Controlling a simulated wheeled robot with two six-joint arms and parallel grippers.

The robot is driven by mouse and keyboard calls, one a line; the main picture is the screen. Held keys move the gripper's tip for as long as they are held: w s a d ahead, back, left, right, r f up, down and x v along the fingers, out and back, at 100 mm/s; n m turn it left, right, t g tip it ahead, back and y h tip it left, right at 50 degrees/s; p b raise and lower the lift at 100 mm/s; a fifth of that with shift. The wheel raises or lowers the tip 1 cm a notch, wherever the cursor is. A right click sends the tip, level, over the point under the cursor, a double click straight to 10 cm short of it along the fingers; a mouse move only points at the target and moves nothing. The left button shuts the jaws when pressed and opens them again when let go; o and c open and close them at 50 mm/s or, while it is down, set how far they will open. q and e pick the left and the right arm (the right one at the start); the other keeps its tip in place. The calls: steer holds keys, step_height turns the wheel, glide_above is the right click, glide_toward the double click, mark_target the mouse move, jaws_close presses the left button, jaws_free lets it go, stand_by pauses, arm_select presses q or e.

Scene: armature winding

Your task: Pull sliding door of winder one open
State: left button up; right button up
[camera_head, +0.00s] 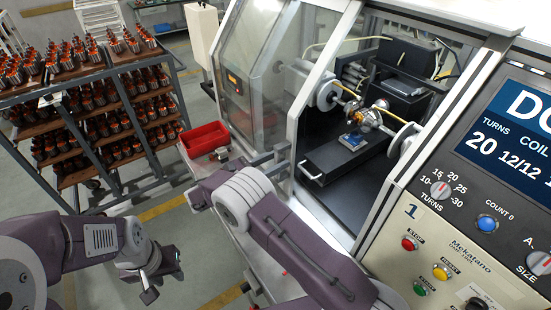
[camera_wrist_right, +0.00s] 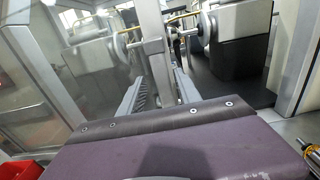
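The sliding door (camera_head: 304,88) of winder one is a clear panel with a pale metal frame. It stands drawn to the left, and the inside of the winder (camera_head: 345,165) is in plain sight. My right gripper (camera_head: 277,157) is at the door's near upright edge. In the right wrist view its fingers (camera_wrist_right: 160,88) lie on both sides of the door's upright bar (camera_wrist_right: 152,50) and seem to touch it. My left gripper (camera_head: 165,284) is away from the machine, low over the floor, with its fingers apart and empty.
The control panel (camera_head: 440,240), marked 1, stands right of the opening. Inside the winder are a spindle with an armature (camera_head: 367,118) and a black drawer (camera_head: 345,160). A red bin (camera_head: 205,138) sits left of the door. A rack of armatures (camera_head: 90,110) stands at far left.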

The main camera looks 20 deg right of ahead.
steer(key=shift+d, duration=0.15)
jaws_close()
stand_by(1.2)
